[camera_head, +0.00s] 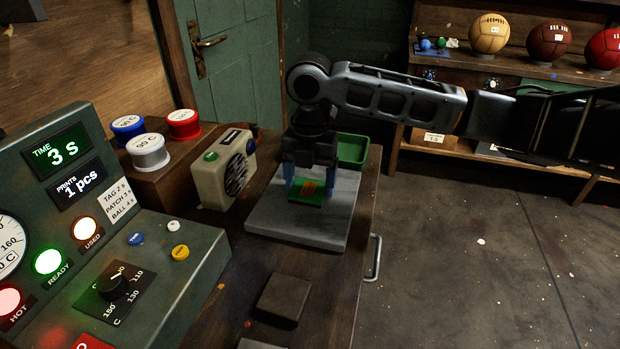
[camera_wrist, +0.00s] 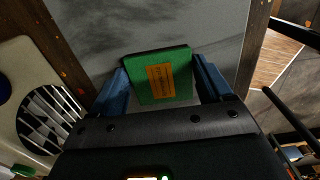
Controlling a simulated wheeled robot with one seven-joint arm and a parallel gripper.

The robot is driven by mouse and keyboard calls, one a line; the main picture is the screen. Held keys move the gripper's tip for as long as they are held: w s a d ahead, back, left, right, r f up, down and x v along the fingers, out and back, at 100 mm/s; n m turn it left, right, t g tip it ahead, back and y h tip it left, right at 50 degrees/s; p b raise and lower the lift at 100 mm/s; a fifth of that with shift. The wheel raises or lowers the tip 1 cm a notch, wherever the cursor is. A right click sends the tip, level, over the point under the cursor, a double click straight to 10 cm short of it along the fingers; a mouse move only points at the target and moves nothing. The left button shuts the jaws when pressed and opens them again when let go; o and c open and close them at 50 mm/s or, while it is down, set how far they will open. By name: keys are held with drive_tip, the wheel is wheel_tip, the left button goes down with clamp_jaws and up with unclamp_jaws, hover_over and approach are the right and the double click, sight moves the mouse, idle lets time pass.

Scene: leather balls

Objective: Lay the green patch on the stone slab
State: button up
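The green patch (camera_head: 306,191), a flat square with an orange label, is between the two blue fingers of my gripper (camera_head: 310,188). In the wrist view the patch (camera_wrist: 160,78) spans the gap between the fingertips (camera_wrist: 162,82), its side edges against them, so my gripper looks shut on it. The stone slab (camera_head: 292,228), a grey square plate on the bench, lies directly below the patch and gripper. It also fills the background of the wrist view (camera_wrist: 100,38). I cannot tell whether the patch touches the slab or is just above it.
A beige radio-like box (camera_head: 222,170) stands left of the slab. A green bin (camera_head: 352,149) is behind it. A dark block (camera_head: 285,299) lies in front. The control panel (camera_head: 110,240) reads 3 s and 1 pcs. Shelves with balls (camera_head: 489,34) stand at the back right.

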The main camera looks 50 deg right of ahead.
sight(310, 186)
drive_tip(key=o, duration=0.3)
drive_tip(key=shift+o, duration=0.2)
wheel_tip(310, 186, up, 12)
drive_tip(key=shift+r, duration=0.2)
idle(0.7)
